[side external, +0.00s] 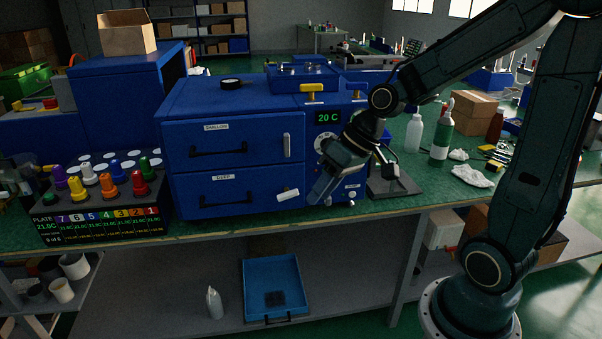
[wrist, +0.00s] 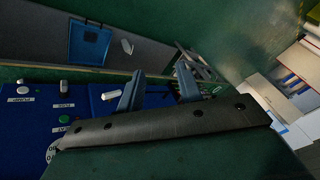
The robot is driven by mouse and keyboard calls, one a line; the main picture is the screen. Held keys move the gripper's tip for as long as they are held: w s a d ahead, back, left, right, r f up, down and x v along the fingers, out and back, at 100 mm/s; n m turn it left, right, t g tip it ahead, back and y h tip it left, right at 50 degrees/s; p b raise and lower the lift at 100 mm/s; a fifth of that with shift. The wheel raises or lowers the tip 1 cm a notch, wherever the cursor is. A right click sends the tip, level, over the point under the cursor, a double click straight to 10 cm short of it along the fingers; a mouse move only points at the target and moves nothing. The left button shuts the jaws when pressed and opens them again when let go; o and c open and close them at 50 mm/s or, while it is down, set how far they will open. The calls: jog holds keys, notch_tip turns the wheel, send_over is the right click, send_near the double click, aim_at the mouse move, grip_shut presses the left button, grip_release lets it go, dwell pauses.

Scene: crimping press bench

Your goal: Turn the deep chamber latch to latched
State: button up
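The blue press cabinet (side external: 235,135) has an upper drawer marked SHALLOW (side external: 215,127) and a lower drawer marked DEEP (side external: 222,177). Both look shut. The deep chamber latch (side external: 288,195) is a short white handle lying nearly level, slightly tilted. The shallow latch (side external: 287,145) beside the upper drawer stands upright. My gripper (side external: 322,200) is just right of the deep latch, pointing down in front of the cabinet's front face. In the wrist view my gripper (wrist: 159,88) has its fingers apart with nothing seen between them. A pale handle (wrist: 111,94), probably the deep latch, lies beside the left finger, apparently outside the gap.
A control panel with a 20 C display (side external: 328,118) and a dial is behind my wrist. Bottles (side external: 441,135) stand to the right. A blue tray (side external: 273,285) sits on the shelf below.

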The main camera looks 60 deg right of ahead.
jog(key=w+d+f+m+t+y, duration=0.3)
jog(key=w+d+f+m, duration=0.1)
jog(key=w+d+f, duration=0.25)
jog(key=m+t+h, duration=0.2)
jog(key=m+t, duration=0.4)
jog(key=m, duration=0.2)
send_near(282, 194)
jog(key=s+d, duration=0.2)
jog(key=s, duration=0.1)
jog(key=shift+s+a, duration=0.1)
jog(key=shift+a+f+y, duration=0.1)
jog(key=shift+y, duration=0.2)
jog(key=shift+x, duration=6.85)
grip_shut()
